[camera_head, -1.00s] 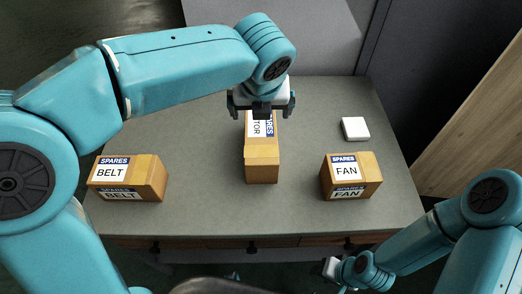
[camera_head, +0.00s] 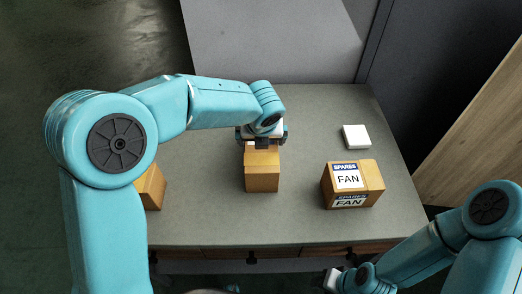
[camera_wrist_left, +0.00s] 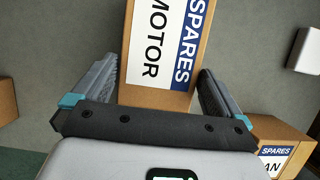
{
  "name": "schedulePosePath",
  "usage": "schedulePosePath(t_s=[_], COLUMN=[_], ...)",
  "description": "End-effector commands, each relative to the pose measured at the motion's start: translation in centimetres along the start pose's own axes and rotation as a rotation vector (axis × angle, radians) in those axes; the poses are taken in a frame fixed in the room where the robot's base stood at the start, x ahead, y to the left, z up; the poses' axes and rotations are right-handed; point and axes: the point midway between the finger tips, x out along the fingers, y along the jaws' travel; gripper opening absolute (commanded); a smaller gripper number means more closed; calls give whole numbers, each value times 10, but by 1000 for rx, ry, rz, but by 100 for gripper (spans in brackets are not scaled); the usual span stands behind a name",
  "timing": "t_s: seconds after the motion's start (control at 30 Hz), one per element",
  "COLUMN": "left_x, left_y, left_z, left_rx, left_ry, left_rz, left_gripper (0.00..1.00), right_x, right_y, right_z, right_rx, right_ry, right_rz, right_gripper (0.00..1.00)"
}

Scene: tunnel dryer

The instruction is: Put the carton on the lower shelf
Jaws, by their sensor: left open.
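A brown carton (camera_head: 262,178) with a white and blue label stands on the middle of the grey table; the left wrist view shows the same carton (camera_wrist_left: 168,52) labelled SPARES MOTOR. My left gripper (camera_head: 262,136) is over the carton's far part. In the left wrist view its open fingers (camera_wrist_left: 157,70) are on either side of the carton, with a gap on the left and a narrower one on the right. My right gripper (camera_head: 333,281) is low near the table's front edge, too small to judge. I cannot make out a lower shelf.
The FAN carton (camera_head: 373,176) stands to the right, with a small white box (camera_head: 356,137) behind it. Another carton (camera_head: 152,187) at left is mostly hidden by my left arm. The grey tabletop (camera_head: 305,215) is clear between them. A wooden panel (camera_head: 480,135) stands at right.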

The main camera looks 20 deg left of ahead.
Motion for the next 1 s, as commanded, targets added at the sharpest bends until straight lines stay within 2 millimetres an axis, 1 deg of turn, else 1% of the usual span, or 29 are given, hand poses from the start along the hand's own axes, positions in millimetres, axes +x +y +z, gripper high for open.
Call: schedulePosePath(t_s=[0.03,0.1,0.27,0.3,0.37,0.4,0.47,0.5,0.57,0.6,0.87,1.0], left_x=[5,7,7,7,7,7,7,7,7,4,3,-4], left_y=[0,0,0,0,0,0,0,0,0,0,0,-1], left_z=[0,0,0,0,0,0,0,0,0,3,3,6], left_rx=[-1,-1,-1,-1,-1,0,0,0,0,-1,-1,-1], left_ry=[0,-1,-1,-1,-1,-1,-1,-1,-1,-7,-7,-8], left_rz=[0,0,0,0,0,0,0,0,0,-3,-3,-4], left_gripper=[100,100,100,97,77,64,45,32,12,8,8,8], right_x=[1,1,0,0,0,0,0,0,0,0,0,-2], right_y=[0,0,0,0,0,0,0,0,0,0,0,-1], right_z=[0,0,0,0,0,0,0,0,0,0,0,0], right_rx=[0,0,0,0,0,0,0,0,0,0,0,0], right_ry=[0,0,0,0,0,0,0,0,0,0,0,0], right_rz=[0,0,0,0,0,0,0,0,0,0,0,0], right_gripper=[43,43,43,43,43,43,43,43,43,43,43,43])
